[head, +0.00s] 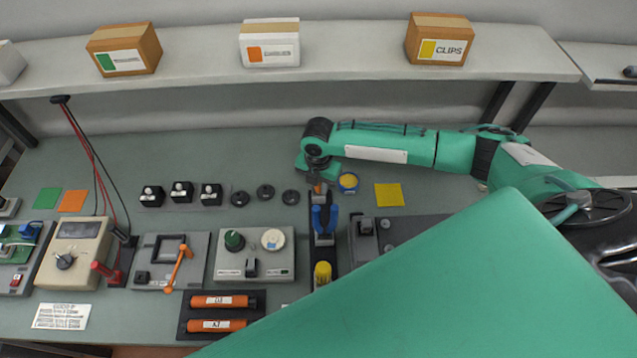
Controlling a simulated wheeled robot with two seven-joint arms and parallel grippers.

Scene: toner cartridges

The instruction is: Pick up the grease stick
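My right arm reaches in from the right, and its gripper (316,178) points down over the far end of a narrow dark tool rack (310,238). A small orange-topped piece (320,188) shows right below the gripper. I cannot tell whether it is held or whether the fingers are open or shut. The rack also has a blue-handled tool (324,218) and, at its near end, an upright yellow-capped piece (322,272). None is clearly readable as the grease stick; the orange-topped piece is partly hidden by the gripper. My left gripper is not in view.
A round yellow-topped tin (348,182) stands close right of the gripper. Black round knobs (265,192) lie to its left. Two orange cartridges (220,302) lie in a dark tray. A grey dial unit (254,254) stands left of the rack. My green arm link hides the lower right.

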